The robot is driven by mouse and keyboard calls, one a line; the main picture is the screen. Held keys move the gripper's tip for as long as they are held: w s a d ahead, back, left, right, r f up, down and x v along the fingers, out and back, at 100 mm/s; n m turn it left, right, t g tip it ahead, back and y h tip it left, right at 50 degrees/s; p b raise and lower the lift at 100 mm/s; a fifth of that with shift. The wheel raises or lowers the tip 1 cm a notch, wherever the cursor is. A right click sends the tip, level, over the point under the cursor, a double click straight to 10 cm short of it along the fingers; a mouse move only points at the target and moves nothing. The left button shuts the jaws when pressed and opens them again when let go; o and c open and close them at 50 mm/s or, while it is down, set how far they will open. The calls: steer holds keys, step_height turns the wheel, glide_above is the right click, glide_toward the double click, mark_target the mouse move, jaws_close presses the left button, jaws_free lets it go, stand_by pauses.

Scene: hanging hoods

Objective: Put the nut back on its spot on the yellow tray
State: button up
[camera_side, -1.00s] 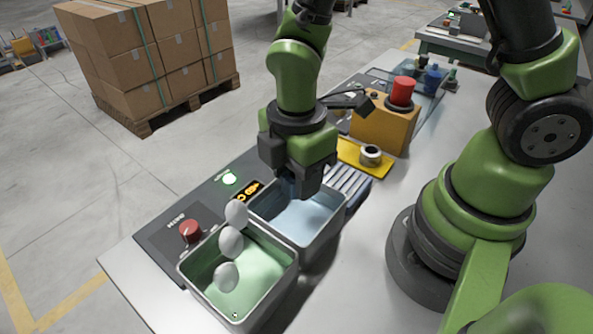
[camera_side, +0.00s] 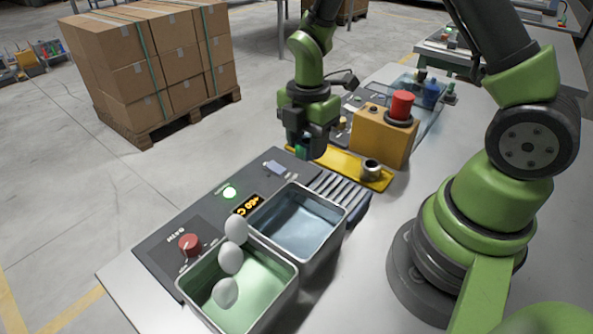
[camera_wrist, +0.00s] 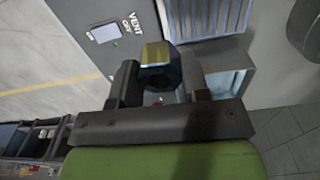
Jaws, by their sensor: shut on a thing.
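My gripper (camera_side: 303,150) is shut on the nut, a dark blue-green block low between the jaws in the side view (camera_side: 301,154). In the wrist view the nut (camera_wrist: 157,72) sits between the two fingers and shows a yellowish upper face. The yellow tray (camera_side: 343,164) lies behind the ribbed rack. My gripper is at its left end, raised above it as far as I can tell; the exact gap is unclear. A metal ring-shaped piece (camera_side: 371,169) stands at the tray's right end.
A blue-lined bin (camera_side: 297,222) and a green-lined bin (camera_side: 240,285) stand in front, with white rounded blobs (camera_side: 231,259) above the green one. The ribbed rack (camera_side: 338,189) adjoins the blue bin. An orange box with a red top (camera_side: 383,135) stands just behind the tray.

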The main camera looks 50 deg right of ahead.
steer(key=d+f+n, duration=0.1)
steer(key=d+n, duration=0.1)
steer(key=d, duration=1)
steer(key=shift+w+f, duration=0.1)
steer(key=shift+f, duration=3.35)
